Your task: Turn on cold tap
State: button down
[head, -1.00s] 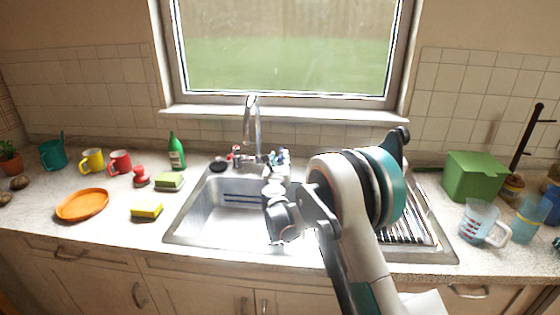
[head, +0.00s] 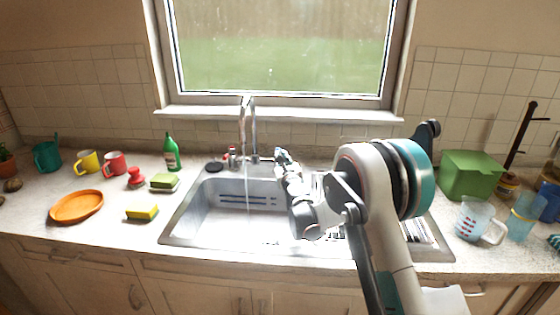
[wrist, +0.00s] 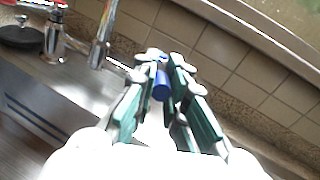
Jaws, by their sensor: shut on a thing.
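The blue-marked cold tap (wrist: 161,86) sits between the fingers of my gripper (wrist: 160,63) in the wrist view. The fingers are shut on it, and they hide most of its handle. In the head view my gripper (head: 282,156) is at the right end of the faucet base, behind the sink. The tall chrome spout (head: 247,122) stands to its left. A thin pale stream of water (head: 248,195) seems to fall from the spout into the basin. The red-marked hot tap (head: 232,154) is left of the spout and also shows in the wrist view (wrist: 54,40).
The steel sink (head: 185,226) is below my arm. A yellow sponge (head: 142,212), green bottle (head: 171,152) and orange plate (head: 77,206) are on the left counter. A measuring jug (head: 472,220) and green box (head: 470,176) are on the right. The window sill is above the faucet.

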jog(key=c, duration=1.6)
grip_release()
jog(key=v, duration=1.2)
